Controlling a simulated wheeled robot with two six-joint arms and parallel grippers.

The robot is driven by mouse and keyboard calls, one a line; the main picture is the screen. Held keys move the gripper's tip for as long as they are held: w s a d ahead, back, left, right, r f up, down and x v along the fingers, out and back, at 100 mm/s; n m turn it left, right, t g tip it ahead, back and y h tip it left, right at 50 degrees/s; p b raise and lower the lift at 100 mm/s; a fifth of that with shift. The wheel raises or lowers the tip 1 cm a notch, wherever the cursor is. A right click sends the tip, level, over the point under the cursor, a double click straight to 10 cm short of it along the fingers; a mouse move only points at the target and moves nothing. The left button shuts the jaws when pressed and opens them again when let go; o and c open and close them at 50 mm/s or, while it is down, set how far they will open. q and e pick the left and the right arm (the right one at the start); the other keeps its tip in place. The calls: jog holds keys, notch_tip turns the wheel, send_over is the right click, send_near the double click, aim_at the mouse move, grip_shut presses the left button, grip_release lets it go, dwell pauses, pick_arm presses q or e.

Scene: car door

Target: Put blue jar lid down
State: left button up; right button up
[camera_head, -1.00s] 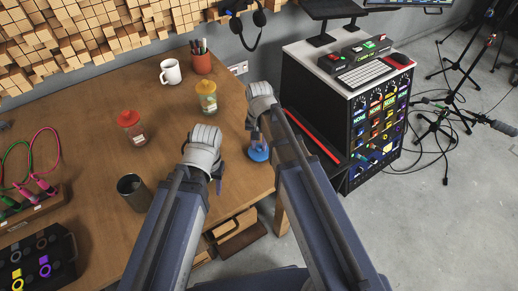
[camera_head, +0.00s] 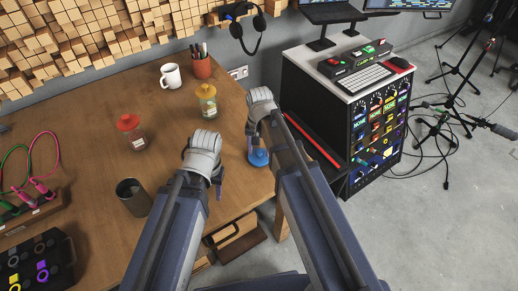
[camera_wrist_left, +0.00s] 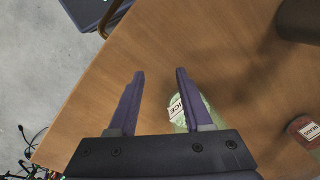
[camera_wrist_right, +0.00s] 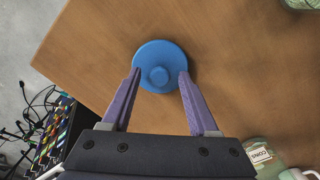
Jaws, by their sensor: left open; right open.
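The blue jar lid (camera_wrist_right: 160,67) lies knob up on the wooden table near its corner in the right wrist view. It also shows in the head view (camera_head: 258,158), partly covered by my right gripper (camera_head: 254,137). In the right wrist view my right gripper (camera_wrist_right: 155,85) is open, its fingertips over the lid's near edge, one on each side of the knob. The fingers do not press on the lid's sides. My left gripper (camera_wrist_left: 160,75) is open and empty over the table; in the head view it is left of the right gripper (camera_head: 218,182).
Jars with a red lid (camera_head: 128,122) and a yellow lid (camera_head: 207,91), a white mug (camera_head: 171,75), a pen cup (camera_head: 201,65) and a dark cup (camera_head: 134,196) stand on the table (camera_head: 90,110). A cabinet (camera_head: 345,100) stands right of the table.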

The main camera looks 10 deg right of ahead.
aim_at(259, 152)
notch_tip(259, 152, up, 12)
jog(key=p, duration=1.2)
jog(key=s+a+n, duration=0.2)
jog(key=s+n, duration=0.2)
jog(key=s, duration=0.3)
jog(key=s+a+n+h, duration=0.1)
jog(key=s+a+n, duration=0.2)
jog(key=s, duration=0.3)
jog(key=shift+s+a+r+n, duration=0.25)
jog(key=shift+s+n, duration=0.15)
jog(key=shift+n, duration=0.3)
